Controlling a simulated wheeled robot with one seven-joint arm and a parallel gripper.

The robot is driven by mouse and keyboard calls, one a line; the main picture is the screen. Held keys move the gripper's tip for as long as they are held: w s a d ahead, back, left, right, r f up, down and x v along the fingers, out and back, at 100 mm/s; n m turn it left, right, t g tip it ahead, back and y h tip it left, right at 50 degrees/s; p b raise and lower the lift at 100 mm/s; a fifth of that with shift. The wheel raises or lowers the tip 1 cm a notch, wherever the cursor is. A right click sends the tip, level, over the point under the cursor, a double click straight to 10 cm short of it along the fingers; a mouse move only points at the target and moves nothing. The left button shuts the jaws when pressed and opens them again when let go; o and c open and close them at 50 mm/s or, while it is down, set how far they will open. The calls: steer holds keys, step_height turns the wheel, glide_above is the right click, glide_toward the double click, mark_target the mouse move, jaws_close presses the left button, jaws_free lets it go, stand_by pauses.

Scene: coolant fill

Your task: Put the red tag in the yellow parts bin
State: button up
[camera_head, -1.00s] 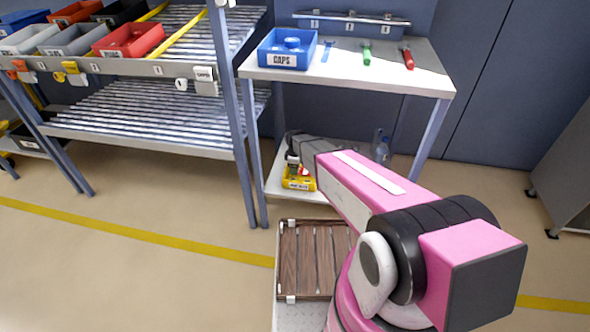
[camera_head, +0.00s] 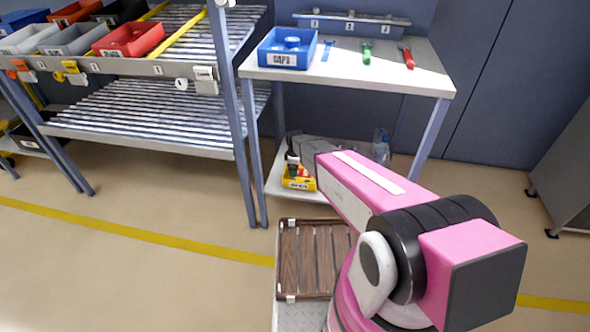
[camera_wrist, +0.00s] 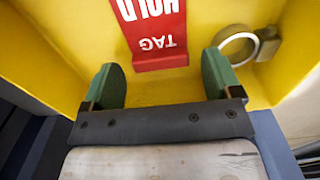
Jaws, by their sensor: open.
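The red tag (camera_wrist: 152,28), with white lettering reading HOLD TAG, lies inside the yellow parts bin (camera_wrist: 52,50) in the wrist view. Its lettering appears upside down, and its far end runs out of the picture. My gripper (camera_wrist: 162,72) is open, with its two green fingertips apart and nothing between them. The tag lies just beyond the fingertips and looks clear of them. In the head view the yellow bin (camera_head: 299,184) sits on the low shelf under the table. My gripper (camera_head: 292,159) is over it, partly hidden by my arm.
A pale ring-shaped object (camera_wrist: 238,46) is in the bin beside the right fingertip. A clear bottle (camera_head: 381,148) stands on the low shelf (camera_head: 279,186). The tabletop (camera_head: 346,75) is above, with a blue caps bin (camera_head: 287,61). A rack post (camera_head: 238,130) stands left.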

step_height(320, 180, up, 11)
steer(key=s+d+r+m, duration=0.6)
steer(key=s+d+m, duration=0.2)
steer(key=s, duration=0.3)
steer(key=s+d+r+m, duration=0.6)
steer(key=s+d+m, duration=0.1)
steer(key=s+d, duration=0.4)
steer(key=shift+s+m, duration=0.4)
